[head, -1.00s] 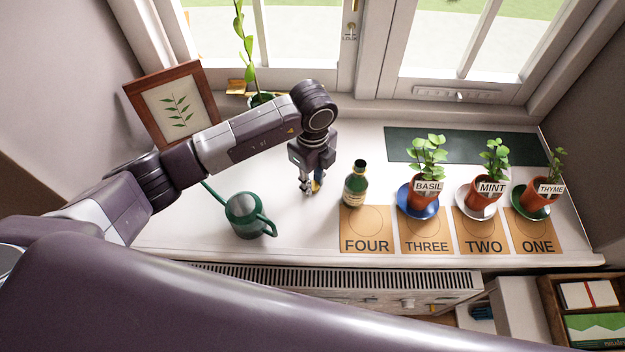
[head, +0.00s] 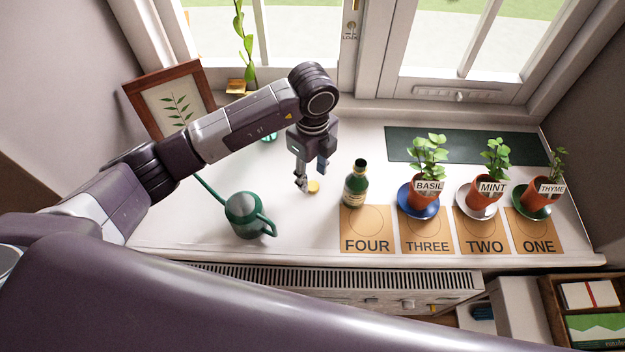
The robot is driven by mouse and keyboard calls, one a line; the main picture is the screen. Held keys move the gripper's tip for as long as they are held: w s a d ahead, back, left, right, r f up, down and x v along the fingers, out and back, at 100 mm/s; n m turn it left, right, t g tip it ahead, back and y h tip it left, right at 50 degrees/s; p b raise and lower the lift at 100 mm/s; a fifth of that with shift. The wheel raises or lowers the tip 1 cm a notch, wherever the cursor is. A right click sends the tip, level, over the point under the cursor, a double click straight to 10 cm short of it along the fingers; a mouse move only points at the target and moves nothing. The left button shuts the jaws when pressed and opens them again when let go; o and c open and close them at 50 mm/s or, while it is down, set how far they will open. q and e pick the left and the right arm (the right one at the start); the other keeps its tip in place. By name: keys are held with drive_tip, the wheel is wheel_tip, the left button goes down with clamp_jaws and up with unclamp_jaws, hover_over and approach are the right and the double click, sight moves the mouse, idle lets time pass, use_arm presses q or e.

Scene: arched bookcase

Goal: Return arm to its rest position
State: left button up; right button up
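My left arm reaches in from the left over the white windowsill (head: 215,262). Its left gripper (head: 311,176) points down above the sill, between the green watering can (head: 243,214) and the dark green bottle (head: 355,186). The fingers are apart and nothing shows between them. A small yellow round thing (head: 314,187) is just below the fingertips, apparently on the sill; what it is cannot be told. My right gripper is not in view.
Potted basil (head: 424,200), mint (head: 484,197) and thyme (head: 536,195) stand on saucers behind numbered cards. Card four (head: 366,236) has no pot. A framed leaf picture (head: 170,98) stands back left; a tall plant (head: 244,45) is behind my arm. A dark green mat (head: 466,146) lies near the window.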

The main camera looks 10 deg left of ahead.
use_arm(q)
wheel_tip(320, 180, up, 9)
drive_tip(key=shift+f+b, duration=0.2)
drive_tip(key=shift+b, duration=0.2)
